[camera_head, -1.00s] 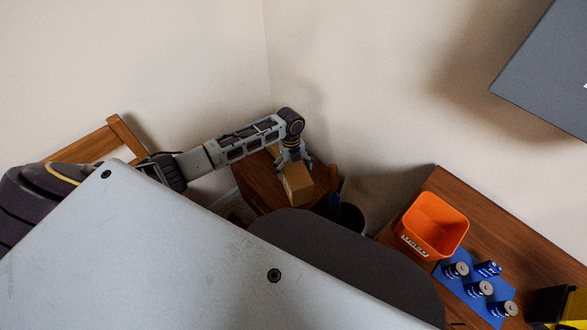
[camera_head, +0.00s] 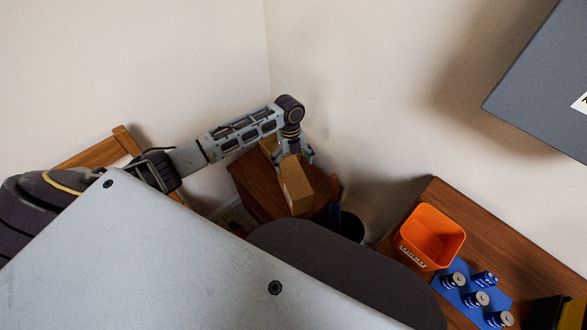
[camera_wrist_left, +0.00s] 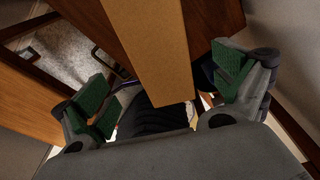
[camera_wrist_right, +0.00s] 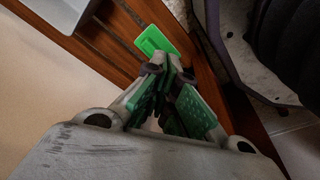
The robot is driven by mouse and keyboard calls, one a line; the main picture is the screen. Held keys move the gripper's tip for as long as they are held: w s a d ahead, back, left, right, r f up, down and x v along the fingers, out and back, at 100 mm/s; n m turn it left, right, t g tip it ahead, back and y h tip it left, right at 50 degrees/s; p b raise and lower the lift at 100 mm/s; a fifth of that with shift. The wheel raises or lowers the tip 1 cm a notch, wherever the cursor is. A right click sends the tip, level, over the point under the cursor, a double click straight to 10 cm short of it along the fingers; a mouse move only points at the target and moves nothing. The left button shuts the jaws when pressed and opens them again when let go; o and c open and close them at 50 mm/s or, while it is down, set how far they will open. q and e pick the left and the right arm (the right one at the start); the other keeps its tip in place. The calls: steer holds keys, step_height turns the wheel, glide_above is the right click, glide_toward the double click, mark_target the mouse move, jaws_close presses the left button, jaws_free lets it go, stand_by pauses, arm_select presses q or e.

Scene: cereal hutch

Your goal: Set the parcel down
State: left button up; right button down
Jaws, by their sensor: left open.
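The parcel, a tan cardboard box (camera_head: 295,186), is over or on a small brown wooden cabinet (camera_head: 255,180) in the head view. In the left wrist view the parcel (camera_wrist_left: 150,45) reaches down between my left gripper's fingers. My left gripper (camera_head: 294,158) is open, its green pads (camera_wrist_left: 165,85) spread to both sides of the parcel with gaps showing. I cannot tell if the parcel's underside touches the cabinet.
A black bin (camera_head: 348,224) stands right of the cabinet. A grey panel (camera_head: 130,250) hides much of the foreground. A green card (camera_wrist_right: 155,40) is beyond the right fingertips.

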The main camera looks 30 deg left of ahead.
arm_select(q)
steer(key=shift+w+a+r, duration=0.1)
steer(key=shift+r, duration=0.8)
steer(key=shift+w+a+r, duration=0.1)
steer(key=shift+r, duration=0.8)
arm_select(e)
steer(key=shift+s+d+f, duration=0.2)
steer(key=shift+s+f, duration=0.05)
steer(key=shift+f, duration=0.2)
steer(key=shift+s+d+f, duration=0.15)
steer(key=shift+s+f, duration=0.05)
steer(key=shift+f, duration=0.2)
